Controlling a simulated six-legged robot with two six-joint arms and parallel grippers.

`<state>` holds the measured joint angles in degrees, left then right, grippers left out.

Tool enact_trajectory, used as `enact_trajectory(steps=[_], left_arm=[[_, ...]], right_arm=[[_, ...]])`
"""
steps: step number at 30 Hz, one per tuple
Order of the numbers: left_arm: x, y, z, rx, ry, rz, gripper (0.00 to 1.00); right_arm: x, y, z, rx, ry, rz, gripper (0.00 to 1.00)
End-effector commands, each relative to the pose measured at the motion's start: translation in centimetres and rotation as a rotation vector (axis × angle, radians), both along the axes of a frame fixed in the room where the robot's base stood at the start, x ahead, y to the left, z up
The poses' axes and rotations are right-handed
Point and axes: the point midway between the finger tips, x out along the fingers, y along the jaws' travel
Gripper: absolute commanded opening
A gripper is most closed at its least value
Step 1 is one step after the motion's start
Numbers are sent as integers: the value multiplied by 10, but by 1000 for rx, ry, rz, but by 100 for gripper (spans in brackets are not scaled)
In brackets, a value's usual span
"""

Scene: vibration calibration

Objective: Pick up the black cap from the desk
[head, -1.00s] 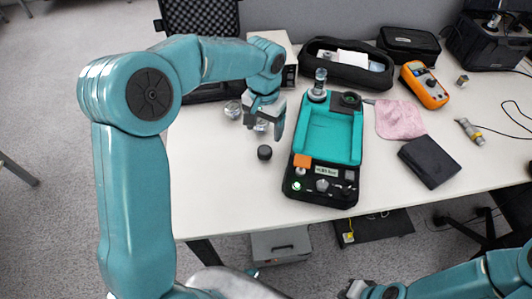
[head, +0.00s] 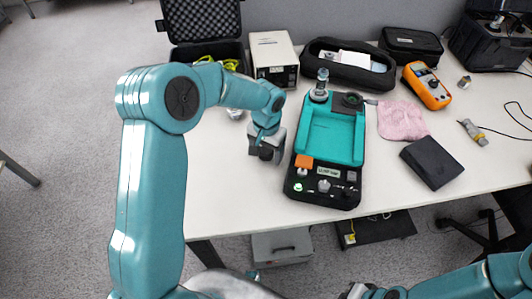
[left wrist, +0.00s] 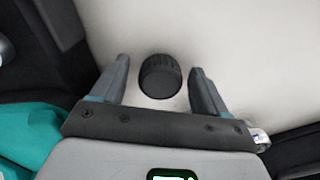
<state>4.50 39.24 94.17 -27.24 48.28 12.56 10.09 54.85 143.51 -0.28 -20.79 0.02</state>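The black cap (head: 266,153) is a small round ribbed piece on the white desk, left of the teal device. In the left wrist view the cap (left wrist: 160,77) shows between the two fingers, with a gap on each side. My left gripper (head: 266,150) is low over the desk at the cap and partly covers it in the head view. In the left wrist view the left gripper (left wrist: 160,76) is open and holds nothing. Part of my right gripper (head: 362,292) shows at the bottom edge of the head view; its fingers are not clear.
The teal and black device (head: 333,130) stands just right of my left gripper. A white box (head: 273,52) and an open black case (head: 205,52) are behind. A pink cloth (head: 402,121), an orange meter (head: 427,86) and a black wallet-like item (head: 431,162) lie right. The desk's front left is clear.

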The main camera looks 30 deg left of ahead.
Motion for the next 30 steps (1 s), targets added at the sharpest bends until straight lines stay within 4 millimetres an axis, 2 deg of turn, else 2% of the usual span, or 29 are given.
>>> enact_trajectory(steps=[1,5,6,14,20,26,30], left_arm=[[0,0,0,0,0,0,59],[0,0,0,0,0,0,16],[0,0,0,0,0,0,15],[0,0,1,0,0,0,14],[1,0,18,1,-2,0,14],[1,0,66,0,-7,0,14],[1,0,112,0,-7,1,14]], right_arm=[[0,0,0,0,0,0,0],[0,0,0,0,0,0,0],[0,0,0,0,0,0,0],[0,0,0,0,0,0,0],[0,0,1,0,0,0,0],[0,0,5,0,0,0,0],[0,0,9,0,0,0,0]])
